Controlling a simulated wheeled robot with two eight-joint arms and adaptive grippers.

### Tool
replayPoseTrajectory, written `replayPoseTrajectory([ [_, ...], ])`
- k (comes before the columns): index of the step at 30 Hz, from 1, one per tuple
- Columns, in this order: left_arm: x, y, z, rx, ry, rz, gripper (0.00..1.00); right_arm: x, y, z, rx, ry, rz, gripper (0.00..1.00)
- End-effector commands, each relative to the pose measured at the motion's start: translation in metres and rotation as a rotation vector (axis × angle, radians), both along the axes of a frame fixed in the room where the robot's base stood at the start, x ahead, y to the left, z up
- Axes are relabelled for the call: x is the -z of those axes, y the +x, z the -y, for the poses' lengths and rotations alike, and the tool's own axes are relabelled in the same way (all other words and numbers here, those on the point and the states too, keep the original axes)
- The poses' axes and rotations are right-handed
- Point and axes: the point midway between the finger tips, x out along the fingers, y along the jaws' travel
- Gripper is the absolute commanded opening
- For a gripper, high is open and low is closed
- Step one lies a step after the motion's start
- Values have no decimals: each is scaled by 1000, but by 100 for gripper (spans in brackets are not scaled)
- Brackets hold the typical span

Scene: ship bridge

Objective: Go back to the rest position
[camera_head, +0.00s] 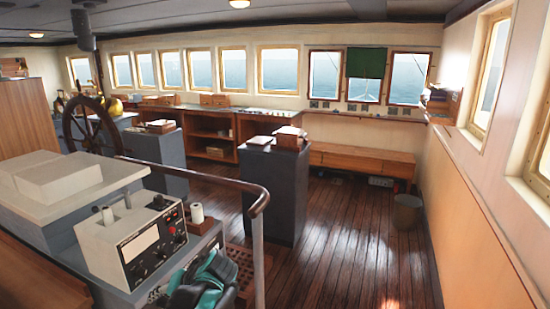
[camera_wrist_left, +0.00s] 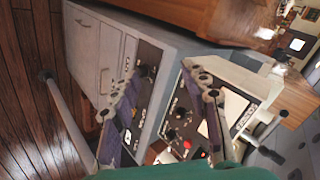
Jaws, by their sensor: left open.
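My left gripper (camera_head: 178,288) shows low in the head view, a teal and black shape in front of the grey console. In the left wrist view its two fingers (camera_wrist_left: 165,78) are spread apart, with nothing between them but the console panel behind. The teal body of the gripper fills the bottom of that view. My right gripper is in neither view. No separate task object is named.
A brown-topped handrail (camera_head: 262,200) stands to the right. A dark pedestal (camera_head: 275,192) and bin (camera_head: 407,212) stand farther off; the wooden floor (camera_head: 345,250) between is clear.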

Motion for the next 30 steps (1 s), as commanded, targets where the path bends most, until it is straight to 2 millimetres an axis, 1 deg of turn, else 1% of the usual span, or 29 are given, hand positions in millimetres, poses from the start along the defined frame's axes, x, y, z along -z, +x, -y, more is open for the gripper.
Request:
replayPoseTrajectory([
  [1, 2, -20, 4, 29, -60, 4, 46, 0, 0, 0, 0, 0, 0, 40],
  [5, 13, -65, 23, 112, -226, 36, 46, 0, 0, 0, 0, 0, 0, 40],
  [6, 17, -78, 30, 136, -276, 50, 46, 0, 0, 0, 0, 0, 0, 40],
  [9, 28, -109, 50, 190, -396, 100, 46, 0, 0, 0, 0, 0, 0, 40],
  [12, 39, -135, 69, 235, -499, 156, 46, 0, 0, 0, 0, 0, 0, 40],
  [15, 48, -153, 85, 265, -578, 211, 46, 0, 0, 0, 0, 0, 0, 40],
  [18, 53, -164, 95, 285, -629, 252, 46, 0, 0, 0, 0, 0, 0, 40],
  [21, 56, -169, 101, 293, -656, 274, 46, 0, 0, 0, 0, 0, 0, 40],
  [30, 57, -169, 102, 296, -664, 281, 46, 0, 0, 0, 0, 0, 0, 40],
])
